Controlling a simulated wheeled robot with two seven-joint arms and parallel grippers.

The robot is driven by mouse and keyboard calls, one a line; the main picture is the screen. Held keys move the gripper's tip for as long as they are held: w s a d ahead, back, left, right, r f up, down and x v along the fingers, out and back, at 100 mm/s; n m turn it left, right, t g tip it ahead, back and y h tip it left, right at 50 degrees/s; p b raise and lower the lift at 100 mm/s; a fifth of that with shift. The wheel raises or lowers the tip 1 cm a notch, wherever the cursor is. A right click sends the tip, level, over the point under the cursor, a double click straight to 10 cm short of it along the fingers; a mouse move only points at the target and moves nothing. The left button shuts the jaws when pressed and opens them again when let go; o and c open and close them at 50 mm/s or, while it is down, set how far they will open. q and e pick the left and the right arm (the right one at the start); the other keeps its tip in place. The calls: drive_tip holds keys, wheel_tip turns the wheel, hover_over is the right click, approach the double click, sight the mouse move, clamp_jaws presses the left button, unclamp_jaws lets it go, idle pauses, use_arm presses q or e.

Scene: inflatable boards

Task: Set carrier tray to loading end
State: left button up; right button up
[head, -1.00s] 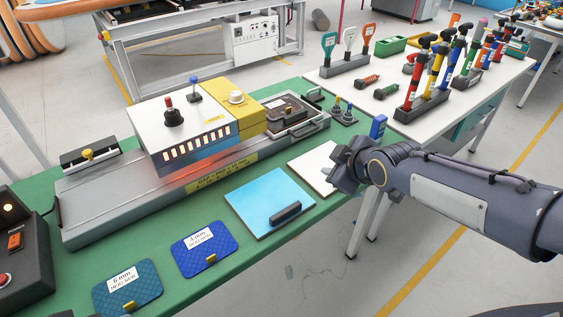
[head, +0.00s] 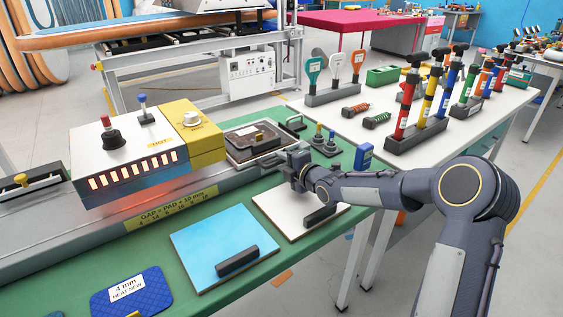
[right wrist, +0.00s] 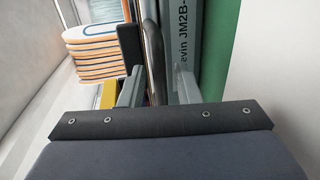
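The carrier tray (head: 243,154) is a grey tray with a dark brown inset, at the right end of the long grey machine, just right of the yellow housing (head: 205,142). Its handle end is at the right and partly hidden by my right gripper (head: 295,168). That gripper points left at this end, very near or touching it; I cannot tell which. In the right wrist view a dark curved bar (right wrist: 153,62) runs ahead of the gripper, beside a grey lettered rail (right wrist: 185,55). My left gripper is not in view.
A white board (head: 285,222) and a blue board (head: 215,240) with dark handles lie on the green bench (head: 165,262) in front. Small knobbed posts (head: 325,142) and a blue block (head: 363,157) stand behind my right gripper. A white table (head: 400,170) with tools is beyond.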

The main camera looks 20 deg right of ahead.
drive_tip(key=shift+w+a+f, duration=0.1)
drive_tip(key=shift+w+a, duration=0.1)
drive_tip(key=shift+w, duration=0.25)
drive_tip(key=shift+c, duration=0.3)
clamp_jaws()
drive_tip(key=shift+a+f, duration=0.1)
